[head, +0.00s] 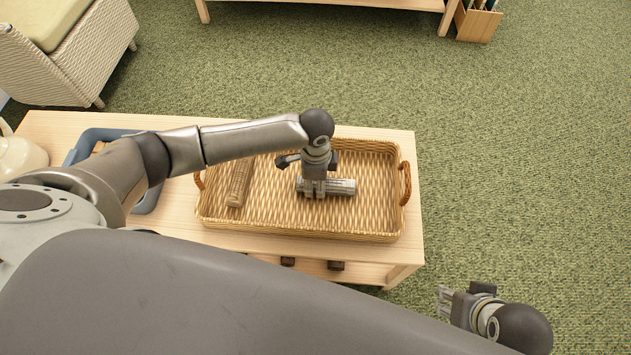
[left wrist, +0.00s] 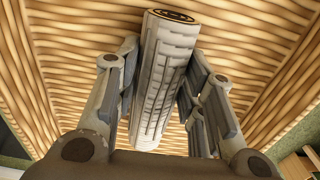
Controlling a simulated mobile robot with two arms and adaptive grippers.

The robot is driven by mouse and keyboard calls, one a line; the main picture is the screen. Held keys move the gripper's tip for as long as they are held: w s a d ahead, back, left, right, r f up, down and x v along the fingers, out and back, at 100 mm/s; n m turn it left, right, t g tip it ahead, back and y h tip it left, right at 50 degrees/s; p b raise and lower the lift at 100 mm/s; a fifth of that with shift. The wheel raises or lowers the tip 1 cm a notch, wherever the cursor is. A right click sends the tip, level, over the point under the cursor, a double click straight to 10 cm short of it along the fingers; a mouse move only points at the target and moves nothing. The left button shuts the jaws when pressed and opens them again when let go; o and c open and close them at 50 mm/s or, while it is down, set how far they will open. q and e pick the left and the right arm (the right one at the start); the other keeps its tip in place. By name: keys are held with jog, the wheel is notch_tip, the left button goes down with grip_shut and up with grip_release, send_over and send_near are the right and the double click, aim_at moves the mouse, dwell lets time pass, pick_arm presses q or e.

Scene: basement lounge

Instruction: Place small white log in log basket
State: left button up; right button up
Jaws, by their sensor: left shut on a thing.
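The small white log (head: 343,187) is a pale, bark-textured cylinder. It lies crosswise within the outline of the wicker log basket (head: 300,234); I cannot tell whether it touches the floor of the basket. My left gripper (head: 314,192) reaches down over the basket and is shut on the log. In the left wrist view the white log (left wrist: 165,75) sits between the fingers of the left gripper (left wrist: 160,62), with woven wicker (left wrist: 70,45) behind it. My right gripper (head: 447,303) is at the lower right, empty, away from the basket; its finger opening is unclear.
A brown log (head: 240,184) lies in the basket's left part. The basket stands on a light wood table (head: 412,222). A blue tray (head: 88,142) and a cream pot (head: 20,157) are at the table's left. A wicker chair (head: 95,55) stands behind. Green carpet is open to the right.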

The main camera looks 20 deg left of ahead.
pick_arm(q)
jog(key=shift+r, duration=0.1)
pick_arm(e)
jog(key=shift+r, duration=0.1)
pick_arm(q)
jog(key=o, duration=1.1)
notch_tip(320, 180, up, 6)
jog(key=shift+f+p, duration=0.2)
jog(key=shift+p, duration=0.95)
notch_tip(320, 180, up, 6)
jog(key=p, duration=0.1)
jog(key=shift+r+p, duration=0.25)
jog(key=shift+p, duration=0.15)
pick_arm(e)
jog(key=x, duration=0.7)
jog(key=shift+s+f+g, duration=0.3)
jog(key=shift+f, duration=0.05)
jog(key=shift+a, duration=0.15)
